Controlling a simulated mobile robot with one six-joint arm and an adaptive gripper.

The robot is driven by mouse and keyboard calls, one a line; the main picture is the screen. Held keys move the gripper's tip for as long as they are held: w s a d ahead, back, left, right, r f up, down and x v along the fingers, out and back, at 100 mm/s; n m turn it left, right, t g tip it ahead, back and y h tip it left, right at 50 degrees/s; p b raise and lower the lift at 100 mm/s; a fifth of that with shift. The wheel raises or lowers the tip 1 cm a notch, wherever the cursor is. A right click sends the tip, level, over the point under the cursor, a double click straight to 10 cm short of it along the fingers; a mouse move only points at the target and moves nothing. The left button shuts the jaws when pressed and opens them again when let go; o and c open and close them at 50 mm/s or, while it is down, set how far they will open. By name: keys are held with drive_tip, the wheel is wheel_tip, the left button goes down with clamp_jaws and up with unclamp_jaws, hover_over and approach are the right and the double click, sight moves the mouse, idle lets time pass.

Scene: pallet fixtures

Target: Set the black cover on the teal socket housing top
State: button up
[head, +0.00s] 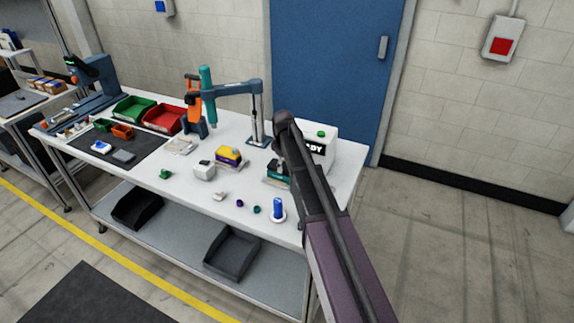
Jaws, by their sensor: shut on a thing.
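The teal socket housing (277,180) stands near the right end of the white bench, partly hidden by my arm. My arm reaches in from the lower right and bends down just above it. My gripper (280,161) is small and dark, largely hidden behind my own forearm, and sits over the housing. It is shut on the black cover (275,168), of which only a small dark patch shows. I cannot tell whether the cover touches the housing top.
A white box with a green button (320,134) stands behind my arm. A blue cylinder on a white base (277,209) is in front. A grey stand (257,110) is behind.

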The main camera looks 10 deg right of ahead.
drive_tip(key=shift+f+b, duration=0.35)
idle(0.5)
drive_tip(key=o, duration=0.9)
idle(0.4)
